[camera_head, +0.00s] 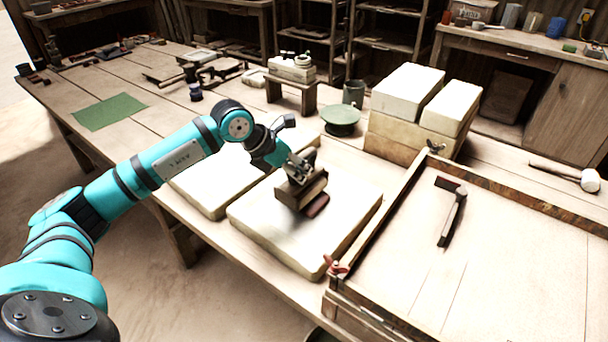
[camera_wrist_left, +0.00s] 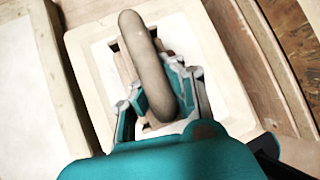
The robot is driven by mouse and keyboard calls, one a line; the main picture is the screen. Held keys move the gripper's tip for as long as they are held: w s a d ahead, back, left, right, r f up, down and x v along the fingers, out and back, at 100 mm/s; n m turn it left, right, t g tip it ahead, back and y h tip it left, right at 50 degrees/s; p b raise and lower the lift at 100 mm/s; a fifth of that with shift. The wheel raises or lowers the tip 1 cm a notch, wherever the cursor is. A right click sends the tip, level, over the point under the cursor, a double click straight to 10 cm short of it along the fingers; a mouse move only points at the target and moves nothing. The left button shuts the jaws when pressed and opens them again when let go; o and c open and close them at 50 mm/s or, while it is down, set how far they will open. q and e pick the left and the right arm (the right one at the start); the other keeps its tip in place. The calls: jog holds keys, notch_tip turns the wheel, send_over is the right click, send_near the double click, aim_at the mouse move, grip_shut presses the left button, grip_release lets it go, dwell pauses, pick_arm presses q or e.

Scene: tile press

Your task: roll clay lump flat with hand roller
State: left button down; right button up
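In the left wrist view the roller's rounded wooden handle (camera_wrist_left: 150,65) runs between the gripper's fingers (camera_wrist_left: 160,92), over the pale slab (camera_wrist_left: 222,60). My right gripper is not in view.
A second pale slab (camera_head: 205,185) lies to the left. A wooden-framed tray (camera_head: 490,270) holding a hammer-like tool (camera_head: 452,212) is at the right. Stacked pale blocks (camera_head: 410,95), a green dish (camera_head: 340,118) and a small wooden stand (camera_head: 292,88) are behind. A green mat (camera_head: 110,110) lies far left.

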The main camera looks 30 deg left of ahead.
pick_arm(q)
jog(key=shift+s+d+f, duration=0.15)
jog(key=shift+d, duration=0.35)
jog(key=shift+s+d+f, duration=0.1)
jog(key=shift+d, duration=0.35)
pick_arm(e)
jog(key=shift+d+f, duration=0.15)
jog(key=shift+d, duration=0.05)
pick_arm(q)
notch_tip(320, 180, up, 7)
jog(key=p, duration=0.4)
jog(key=shift+w+r+p, duration=0.2)
jog(key=shift+p, duration=0.1)
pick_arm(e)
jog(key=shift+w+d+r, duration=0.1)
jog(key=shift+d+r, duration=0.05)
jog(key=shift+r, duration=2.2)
